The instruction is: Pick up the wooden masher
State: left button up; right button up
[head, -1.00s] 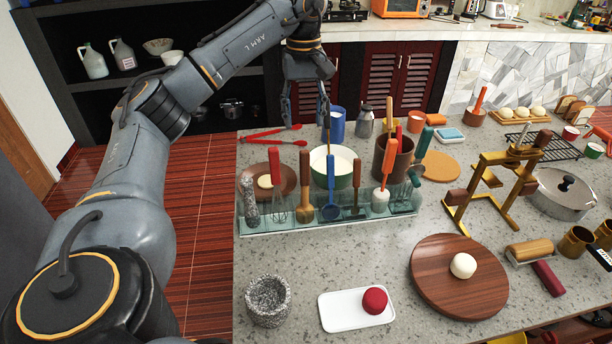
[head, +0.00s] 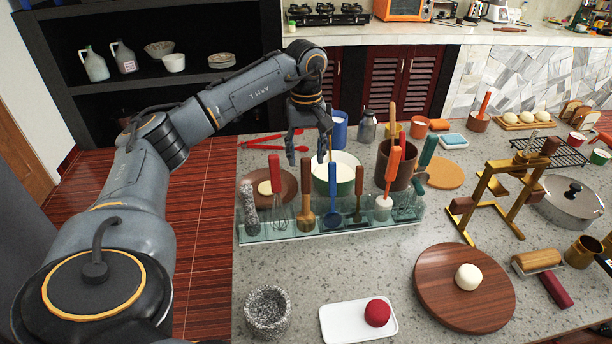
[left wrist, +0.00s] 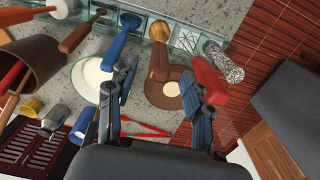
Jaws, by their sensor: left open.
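The wooden masher (head: 305,212), with a brown handle and a lighter wooden lower end, stands upright in the glass rack (head: 280,233). It sits between a red-handled whisk (head: 276,178) and a blue ladle (head: 333,205). My left gripper (head: 307,158) is open and empty, pointing down at the top of the masher's handle. In the left wrist view the masher (left wrist: 159,62) shows between the two spread fingers (left wrist: 161,80). The right finger is close to the red handle, the left one near the blue handle; contact cannot be told. My right gripper is not in view.
Behind the rack are a brown plate (head: 286,188), a green pot (head: 346,165) and a brown utensil crock (head: 396,165). In front are a stone mortar (head: 268,311), a white tray (head: 345,326) and a round wooden board (head: 440,300). Bare counter lies in front of the rack.

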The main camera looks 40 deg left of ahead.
aim_at(306, 159)
pick_arm(q)
notch_tip(306, 159, down, 3)
jog(key=shift+w+a+f+p, duration=0.15)
jog(key=shift+f+p, duration=0.05)
jog(key=shift+p, duration=0.15)
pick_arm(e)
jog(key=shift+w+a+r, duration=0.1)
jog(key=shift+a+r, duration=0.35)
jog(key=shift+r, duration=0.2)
pick_arm(q)
jog(key=shift+c, duration=0.2)
grip_shut()
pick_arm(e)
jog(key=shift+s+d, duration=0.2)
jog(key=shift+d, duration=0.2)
